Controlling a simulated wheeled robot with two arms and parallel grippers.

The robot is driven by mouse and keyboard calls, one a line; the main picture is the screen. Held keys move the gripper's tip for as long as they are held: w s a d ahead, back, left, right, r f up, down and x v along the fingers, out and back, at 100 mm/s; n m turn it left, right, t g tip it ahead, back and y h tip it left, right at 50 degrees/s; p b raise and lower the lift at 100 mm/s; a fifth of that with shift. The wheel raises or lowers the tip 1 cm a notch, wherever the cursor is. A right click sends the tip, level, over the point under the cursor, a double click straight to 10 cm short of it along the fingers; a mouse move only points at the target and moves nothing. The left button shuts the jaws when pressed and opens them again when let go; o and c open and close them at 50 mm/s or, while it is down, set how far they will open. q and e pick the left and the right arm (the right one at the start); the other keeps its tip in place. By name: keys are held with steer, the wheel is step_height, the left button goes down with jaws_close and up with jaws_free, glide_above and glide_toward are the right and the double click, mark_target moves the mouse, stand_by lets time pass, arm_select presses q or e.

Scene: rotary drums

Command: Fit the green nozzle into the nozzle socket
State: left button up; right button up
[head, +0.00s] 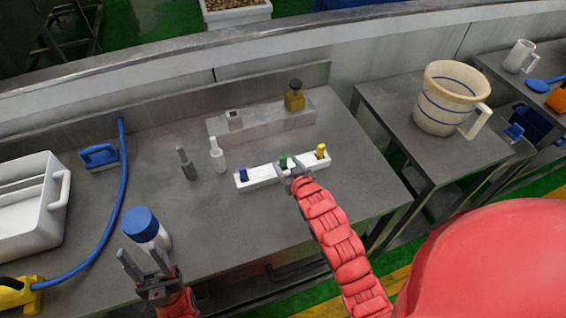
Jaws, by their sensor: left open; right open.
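The green nozzle (283,161) stands in the middle of a white rack (260,174), between a blue nozzle (243,174) and a yellow nozzle (321,151). My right gripper (290,168) is open at the rack, with its fingers close to the green nozzle and partly hiding it. I cannot tell whether they touch it. A pale grey block (270,124) behind the rack carries a small square fitting (234,119) with a dark opening, which may be the nozzle socket. My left gripper (145,262) is open and empty at the table's front edge.
A white bottle with a blue cap (141,223) stands just behind my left gripper. Two slim bottles, grey (187,166) and white (217,155), stand left of the rack. A brass-coloured piece (294,97) sits on the block. A blue hose (106,222) crosses the left side.

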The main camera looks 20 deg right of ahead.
mark_target(284, 162)
steer(key=shift+w+f+p, duration=0.8)
steer(key=shift+w+p, duration=0.1)
steer(key=shift+w, duration=0.6)
steer(key=shift+w+f, duration=0.35)
steer(key=shift+f, duration=0.05)
steer(key=shift+c, duration=0.3)
jaws_close()
